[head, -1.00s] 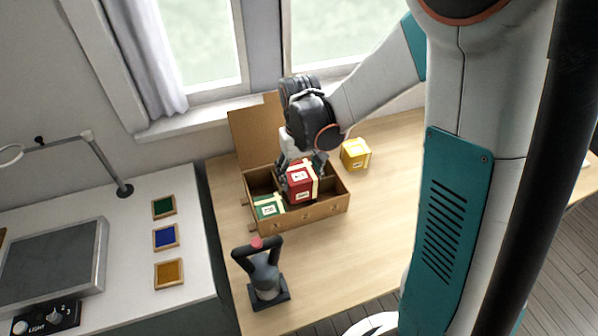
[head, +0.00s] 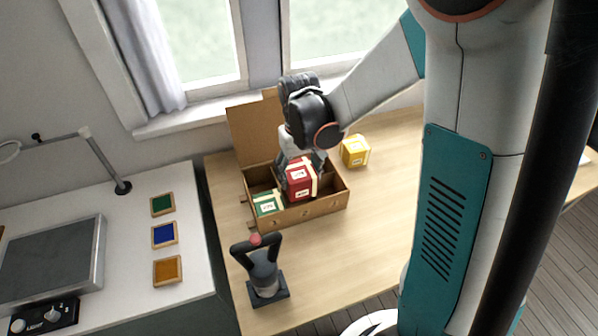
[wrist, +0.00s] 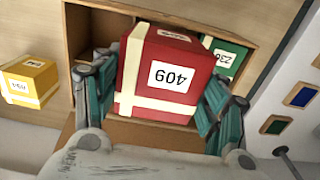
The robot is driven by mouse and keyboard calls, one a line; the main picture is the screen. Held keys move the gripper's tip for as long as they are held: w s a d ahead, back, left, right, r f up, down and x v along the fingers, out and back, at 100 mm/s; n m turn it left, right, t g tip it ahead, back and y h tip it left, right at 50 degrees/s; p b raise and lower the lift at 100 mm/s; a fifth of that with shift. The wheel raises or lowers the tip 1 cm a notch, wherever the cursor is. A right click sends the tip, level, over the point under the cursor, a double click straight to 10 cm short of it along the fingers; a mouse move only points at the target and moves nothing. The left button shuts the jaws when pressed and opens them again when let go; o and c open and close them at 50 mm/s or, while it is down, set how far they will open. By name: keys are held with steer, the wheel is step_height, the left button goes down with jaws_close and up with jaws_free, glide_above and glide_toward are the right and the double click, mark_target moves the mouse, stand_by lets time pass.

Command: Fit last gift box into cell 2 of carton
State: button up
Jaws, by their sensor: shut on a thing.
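The red gift box (head: 300,184), with cream ribbon, is held in my gripper (head: 301,166) over the middle part of the open carton (head: 338,203). In the wrist view, the fingers of my gripper (wrist: 160,92) press on both sides of the red box (wrist: 140,72), whose label reads 409. A green gift box (head: 267,203) sits in the carton's left cell; the green box (wrist: 232,52) also shows in the wrist view. The red box stands above the front wall's top edge. Its underside and the middle cell's floor are hidden.
A yellow gift box (head: 355,151) stands on the table (head: 385,195) behind and right of the carton. The carton's raised lid (head: 252,130) stands at the back. A dark device with a red knob (head: 264,270) stands in front. The table to the right is clear.

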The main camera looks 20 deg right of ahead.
steer(key=shift+f+b, duration=2.75)
steer(key=shift+f, duration=0.55)
steer(key=o, duration=1.3)
steer(key=shift+o, duration=1.3)
steer(key=shift+r, duration=0.15)
steer(key=shift+r+p, duration=2.9)
steer(key=shift+r, duration=1)
